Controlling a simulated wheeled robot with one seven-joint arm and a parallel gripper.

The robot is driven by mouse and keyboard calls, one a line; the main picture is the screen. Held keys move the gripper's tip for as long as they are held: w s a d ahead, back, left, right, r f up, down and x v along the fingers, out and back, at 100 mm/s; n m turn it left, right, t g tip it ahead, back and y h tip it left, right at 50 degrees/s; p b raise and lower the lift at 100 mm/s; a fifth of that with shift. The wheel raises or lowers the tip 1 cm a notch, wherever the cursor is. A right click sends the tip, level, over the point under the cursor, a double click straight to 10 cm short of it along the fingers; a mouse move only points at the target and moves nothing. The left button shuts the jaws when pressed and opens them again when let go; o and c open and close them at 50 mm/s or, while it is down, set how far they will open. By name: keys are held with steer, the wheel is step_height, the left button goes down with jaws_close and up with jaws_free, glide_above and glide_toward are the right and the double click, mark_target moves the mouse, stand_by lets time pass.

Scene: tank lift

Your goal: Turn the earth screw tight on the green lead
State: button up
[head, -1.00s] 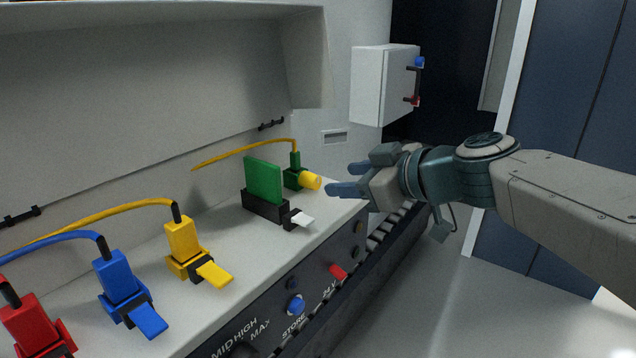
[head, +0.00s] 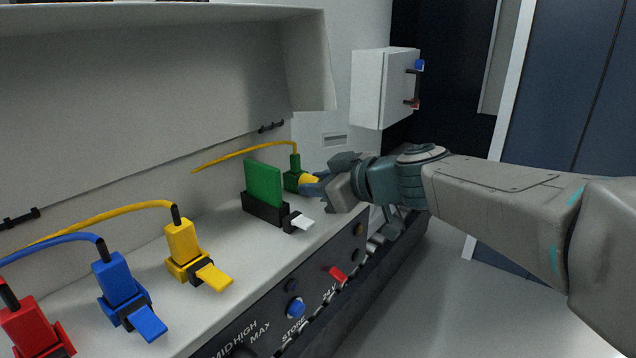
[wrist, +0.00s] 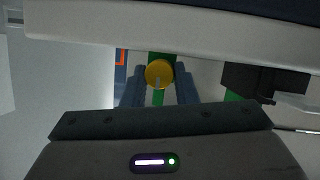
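The earth screw is a yellow round knob (head: 308,180) on the green terminal block (head: 292,182) at the far end of the shelf. The green lead's plug (head: 295,162) stands in that block, with a yellow cable arching left from it. My gripper (head: 317,186) is at the knob and partly hides it. In the wrist view the knob (wrist: 159,73) shows between my two blue-grey fingers (wrist: 160,88), with a light slot mark pointing down. The fingers stand open on either side of it. I cannot tell whether they touch it.
A green card in a black holder (head: 266,208) with a white lever (head: 302,223) stands just left of my gripper. Yellow (head: 183,240), blue (head: 118,280) and red (head: 30,325) clamped plugs line the shelf. A white wall box (head: 378,88) hangs behind. The floor at right is clear.

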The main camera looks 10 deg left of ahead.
steer(key=shift+w+d+f+m+g+b, duration=0.15)
steer(key=shift+m+g+b, duration=0.45)
steer(key=shift+m+b, duration=0.35)
steer(key=shift+r+m+g+y+b, duration=0.2)
steer(key=shift+m+g+y+b, duration=0.25)
steer(key=shift+m+b, duration=0.2)
steer(key=o, duration=1)
steer(key=p+v, duration=0.1)
steer(key=v, duration=1.2)
steer(key=shift+d, duration=0.35)
